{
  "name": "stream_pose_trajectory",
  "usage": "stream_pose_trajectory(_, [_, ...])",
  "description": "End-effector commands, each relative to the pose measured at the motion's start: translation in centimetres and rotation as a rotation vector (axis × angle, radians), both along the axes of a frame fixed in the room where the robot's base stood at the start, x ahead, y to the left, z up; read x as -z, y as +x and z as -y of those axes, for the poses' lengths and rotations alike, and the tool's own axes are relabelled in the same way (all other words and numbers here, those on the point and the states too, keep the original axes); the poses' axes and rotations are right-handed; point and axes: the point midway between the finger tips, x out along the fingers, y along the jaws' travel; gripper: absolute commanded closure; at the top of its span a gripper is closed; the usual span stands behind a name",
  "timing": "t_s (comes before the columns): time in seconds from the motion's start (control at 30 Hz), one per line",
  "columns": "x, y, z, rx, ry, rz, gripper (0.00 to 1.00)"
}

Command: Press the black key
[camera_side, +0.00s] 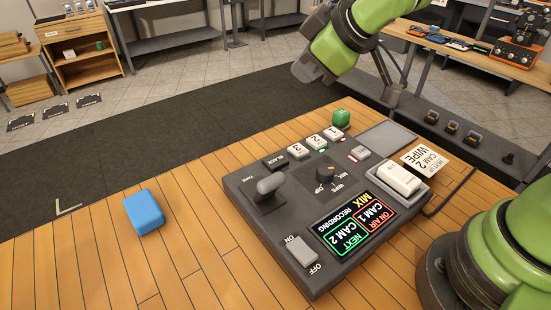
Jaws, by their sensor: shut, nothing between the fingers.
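The black key (275,163) sits on the far left edge of the dark grey console (237,184), at the left end of a row of keys. White keys marked 3 (298,150), 2 (316,141) and 1 (333,133) stand to its right. My gripper (313,72) is at the top of the view, dark grey at the end of my green arm. It is shut and empty, well apart from the black key and beyond the console. Its fingertips are small and hard to make out.
A blue block (144,212) lies on the wooden tabletop (80,262), left of the console. The console bears a lever (270,186), a knob (325,173), a screen (352,221) and a rocker switch (302,250). The tabletop's left part is mostly clear.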

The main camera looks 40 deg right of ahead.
Motion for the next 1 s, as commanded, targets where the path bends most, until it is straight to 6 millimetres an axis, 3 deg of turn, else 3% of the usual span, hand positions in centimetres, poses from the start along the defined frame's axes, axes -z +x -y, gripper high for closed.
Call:
stream_pose_trajectory(0.1, [3.2,1.9,-1.3,-0.108,-0.096,0.029,1.0])
stream_pose_trajectory(0.33, [6.9,3.8,-2.8,-0.241,-0.218,0.082,1.0])
stream_pose_trajectory(1.0, [8.8,4.1,-3.1,-0.274,-0.248,0.095,1.0])
